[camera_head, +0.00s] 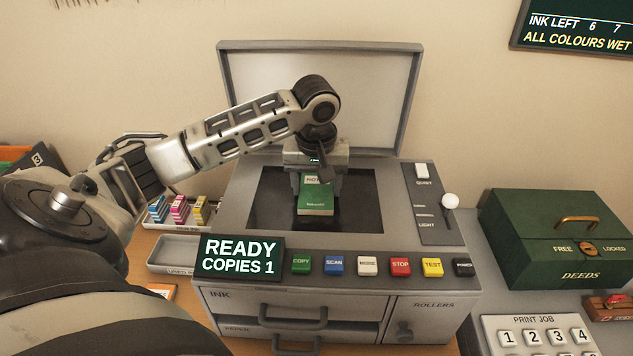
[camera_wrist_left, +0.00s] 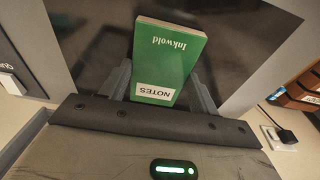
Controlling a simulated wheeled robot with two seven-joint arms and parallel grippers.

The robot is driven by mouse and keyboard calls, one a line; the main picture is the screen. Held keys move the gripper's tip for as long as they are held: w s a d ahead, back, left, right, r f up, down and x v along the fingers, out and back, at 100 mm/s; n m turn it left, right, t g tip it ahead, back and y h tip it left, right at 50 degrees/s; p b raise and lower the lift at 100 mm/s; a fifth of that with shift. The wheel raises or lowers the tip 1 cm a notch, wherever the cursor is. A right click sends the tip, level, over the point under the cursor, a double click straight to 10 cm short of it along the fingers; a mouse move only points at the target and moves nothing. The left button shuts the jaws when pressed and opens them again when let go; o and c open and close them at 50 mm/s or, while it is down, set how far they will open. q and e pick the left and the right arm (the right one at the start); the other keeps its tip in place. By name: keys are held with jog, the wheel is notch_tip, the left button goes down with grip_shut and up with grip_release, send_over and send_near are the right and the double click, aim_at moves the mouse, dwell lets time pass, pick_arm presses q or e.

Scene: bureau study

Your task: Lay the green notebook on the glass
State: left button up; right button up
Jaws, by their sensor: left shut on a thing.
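The green notebook (camera_head: 316,200) has a white NOTES label and is between the fingers of my left gripper (camera_head: 317,190), which is shut on it. It is over the dark glass (camera_head: 268,207) of the copier, whose lid (camera_head: 320,65) stands open behind. In the left wrist view the notebook (camera_wrist_left: 166,60) sits between the two grey fingers (camera_wrist_left: 160,85) with the dark glass (camera_wrist_left: 95,35) beyond it. I cannot tell whether the notebook touches the glass. My right gripper is not in view.
The copier front has a READY COPIES 1 display (camera_head: 240,257) and a row of coloured buttons (camera_head: 367,265). A white-knobbed lever (camera_head: 449,202) is at its right. A green deeds box (camera_head: 555,240) stands to the right. Ink cartridges (camera_head: 178,210) sit in a tray at the left.

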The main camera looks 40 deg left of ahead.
aim_at(315, 198)
pick_arm(q)
jog(key=o, duration=1)
jog(key=r, duration=0.4)
jog(key=s+r, duration=0.1)
jog(key=r, duration=0.3)
jog(key=d+r, duration=0.1)
jog(key=r, duration=0.3)
jog(key=shift+s+d, duration=0.1)
jog(key=shift+s, duration=0.1)
jog(key=shift+s, duration=0.1)
